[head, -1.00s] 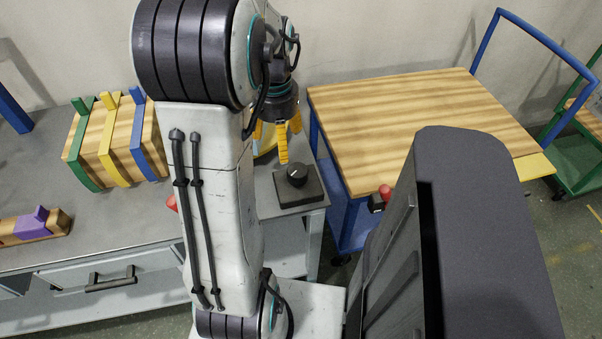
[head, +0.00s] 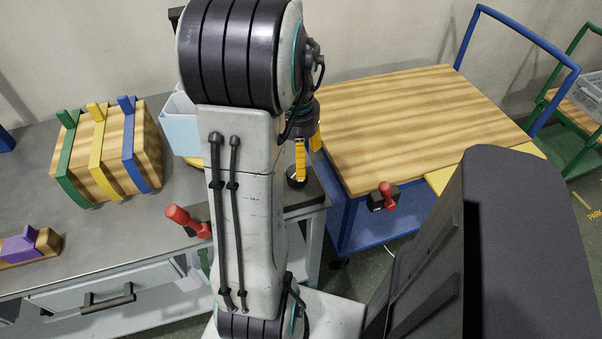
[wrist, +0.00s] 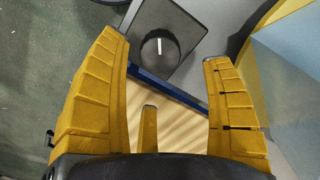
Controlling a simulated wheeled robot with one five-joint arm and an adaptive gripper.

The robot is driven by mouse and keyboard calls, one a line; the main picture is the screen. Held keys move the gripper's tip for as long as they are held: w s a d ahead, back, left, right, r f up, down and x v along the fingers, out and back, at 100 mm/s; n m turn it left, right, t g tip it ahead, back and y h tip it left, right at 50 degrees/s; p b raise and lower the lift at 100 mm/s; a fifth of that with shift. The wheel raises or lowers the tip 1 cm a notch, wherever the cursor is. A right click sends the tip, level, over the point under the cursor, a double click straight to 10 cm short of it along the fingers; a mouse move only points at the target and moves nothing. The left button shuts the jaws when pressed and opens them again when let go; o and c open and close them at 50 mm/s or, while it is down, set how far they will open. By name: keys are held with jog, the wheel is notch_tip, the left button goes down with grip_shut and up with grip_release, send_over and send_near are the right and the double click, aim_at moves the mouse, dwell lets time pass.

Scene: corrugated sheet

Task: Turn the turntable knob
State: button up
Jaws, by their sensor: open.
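The turntable knob (wrist: 160,50) is a round black dial with a white mark, on a dark square base (wrist: 180,22). It lies ahead of and between my gripper's yellow fingers in the wrist view. In the head view the knob (head: 295,181) is at the grey bench's right end, partly hidden by a finger. My gripper (wrist: 166,48) is open and empty, pointing down over the knob; its fingers also show in the head view (head: 308,158). I cannot tell whether any finger touches the knob. A yellow curved edge (head: 196,162), perhaps the turntable, shows under a light blue bin (head: 181,130).
A blue cart (head: 410,115) with a wooden top stands right of the bench. A red-handled part (head: 387,195) is on its near side. Another red handle (head: 185,220) stands on the bench front. A strapped wooden block (head: 108,155) is at left.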

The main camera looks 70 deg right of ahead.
jog(key=shift+f+b, duration=0.45)
jog(key=shift+f, duration=2.7)
jog(key=shift+c, duration=0.3)
jog(key=c, duration=1.1)
jog(key=shift+c, duration=0.2)
jog(key=shift+n, duration=0.3)
jog(key=o, duration=1.2)
jog(key=shift+r, duration=0.1)
